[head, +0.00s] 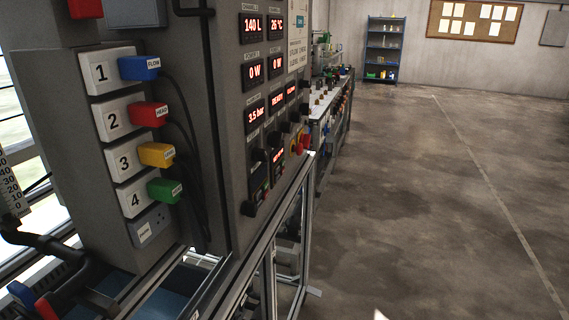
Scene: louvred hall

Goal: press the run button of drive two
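A grey control panel (233,120) stands at the left of the head view, seen at a steep angle. It carries several red-lit displays, among them one reading 140 L (250,28) and one reading 26 °C (276,27). Low on its face are dark drive units with small lit displays, one at the left (257,182) and one to its right (278,158). Their buttons are too small to tell apart, and I cannot read which is drive two.
Numbered sockets hold blue (139,68), red (147,115), yellow (157,154) and green (165,190) plugs. A red knob (297,146) sits at the panel's right edge. A metal frame (274,255) supports it. A bench (325,105) stands beyond; open floor (420,200) lies right.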

